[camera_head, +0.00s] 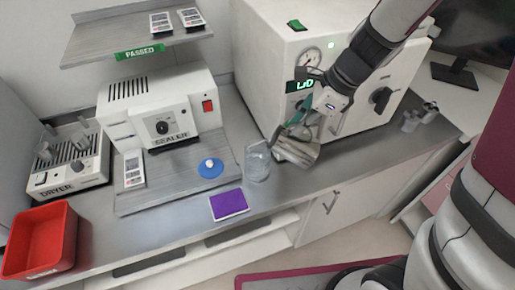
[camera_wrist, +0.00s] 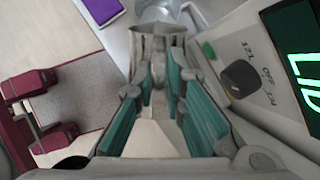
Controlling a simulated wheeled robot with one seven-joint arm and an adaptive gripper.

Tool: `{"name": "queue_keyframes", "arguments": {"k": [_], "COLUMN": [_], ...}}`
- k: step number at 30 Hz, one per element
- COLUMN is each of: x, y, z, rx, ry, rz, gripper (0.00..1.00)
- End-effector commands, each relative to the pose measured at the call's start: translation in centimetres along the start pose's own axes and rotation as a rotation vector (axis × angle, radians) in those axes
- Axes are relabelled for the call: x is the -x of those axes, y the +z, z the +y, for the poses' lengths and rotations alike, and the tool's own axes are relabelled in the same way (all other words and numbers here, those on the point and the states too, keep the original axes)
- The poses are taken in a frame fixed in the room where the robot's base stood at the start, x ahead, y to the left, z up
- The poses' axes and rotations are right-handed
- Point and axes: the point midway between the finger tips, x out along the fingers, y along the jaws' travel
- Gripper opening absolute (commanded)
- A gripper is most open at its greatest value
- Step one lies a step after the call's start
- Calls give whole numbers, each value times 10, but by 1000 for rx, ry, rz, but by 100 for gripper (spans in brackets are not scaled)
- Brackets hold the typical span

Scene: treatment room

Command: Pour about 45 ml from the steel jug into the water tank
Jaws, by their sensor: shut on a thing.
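The steel jug (camera_head: 298,152) is held tilted, close above the counter in front of the white LID machine. My gripper (camera_head: 303,122) is shut on it; the teal fingers (camera_wrist: 158,98) sit on both sides of the jug (camera_wrist: 158,42) in the wrist view. A clear vessel (camera_head: 257,163) stands on the counter just left of the jug, and it also shows beyond the jug's rim in the wrist view (camera_wrist: 166,9). I cannot tell whether this vessel is the water tank, or see any liquid stream. The jug's inside is mostly hidden.
The white machine (camera_head: 262,85) with a gauge and lit LID display stands close behind. A purple pad (camera_head: 229,204), blue disc (camera_head: 210,168), sealer (camera_head: 160,115), dryer (camera_head: 70,160) and red bin (camera_head: 40,240) lie left. Small metal items (camera_head: 418,116) stand right.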

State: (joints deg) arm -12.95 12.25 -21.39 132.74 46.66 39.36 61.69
Motion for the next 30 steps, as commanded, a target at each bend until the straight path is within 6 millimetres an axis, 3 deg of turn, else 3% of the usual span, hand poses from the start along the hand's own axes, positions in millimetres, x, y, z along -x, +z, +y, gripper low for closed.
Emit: {"name": "queue_keyframes", "arguments": {"k": [10,30], "x": [3,2], "y": [11,13], "z": [2,0], "rx": [7,6], "ry": [1,-1], "rz": [69,86], "gripper": [0,0]}}
